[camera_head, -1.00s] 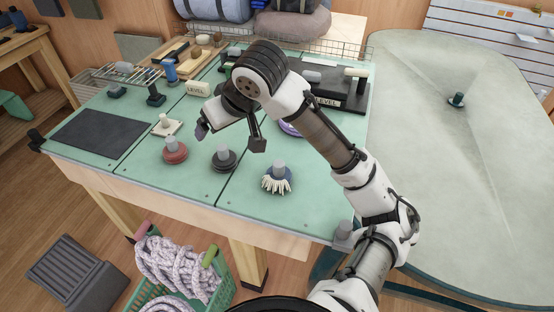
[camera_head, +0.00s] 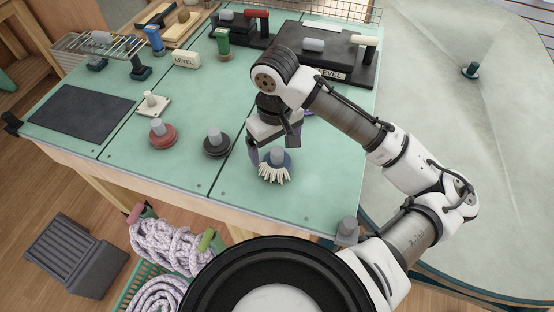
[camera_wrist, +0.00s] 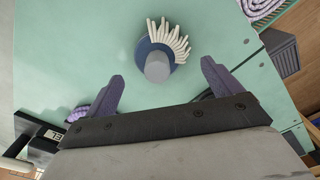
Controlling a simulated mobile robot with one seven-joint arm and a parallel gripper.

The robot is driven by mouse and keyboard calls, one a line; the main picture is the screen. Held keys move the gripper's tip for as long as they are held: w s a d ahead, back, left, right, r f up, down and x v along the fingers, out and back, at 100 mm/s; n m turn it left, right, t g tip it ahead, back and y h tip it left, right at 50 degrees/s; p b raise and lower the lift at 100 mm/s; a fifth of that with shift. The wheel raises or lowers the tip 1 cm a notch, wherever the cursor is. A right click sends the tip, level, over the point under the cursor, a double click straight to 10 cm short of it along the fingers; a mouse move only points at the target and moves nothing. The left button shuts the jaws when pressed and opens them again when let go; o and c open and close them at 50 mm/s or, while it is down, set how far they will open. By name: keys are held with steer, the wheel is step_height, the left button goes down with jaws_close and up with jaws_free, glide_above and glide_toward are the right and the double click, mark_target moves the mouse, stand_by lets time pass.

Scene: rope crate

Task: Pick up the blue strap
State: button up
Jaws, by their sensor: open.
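I cannot clearly make out a blue strap in either current view. A round brush with a dark blue base, a grey knob and white bristles (camera_head: 277,165) stands on the green table near its front edge. It also shows in the wrist view (camera_wrist: 157,52). My gripper (camera_head: 273,148) is open above the brush, fingers pointing down. In the wrist view my gripper (camera_wrist: 161,72) has its two purple fingers spread wide, with the grey knob showing between and just beyond their tips. Nothing is held. Whether a finger touches the brush cannot be told.
A black round piece (camera_head: 217,144) and a red one (camera_head: 162,134) stand left of the brush. A purple item (camera_wrist: 79,112) lies partly hidden behind my gripper. Black blocks (camera_head: 328,58) stand at the back. A green crate (camera_head: 126,292) with pale ropes is on the floor.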

mark_target(277, 159)
steer(key=shift+d+f+p, duration=0.2)
steer(key=shift+f+p, duration=0.4)
steer(key=shift+f, duration=2.3)
steer(key=c, duration=1.3)
steer(key=shift+r, duration=0.1)
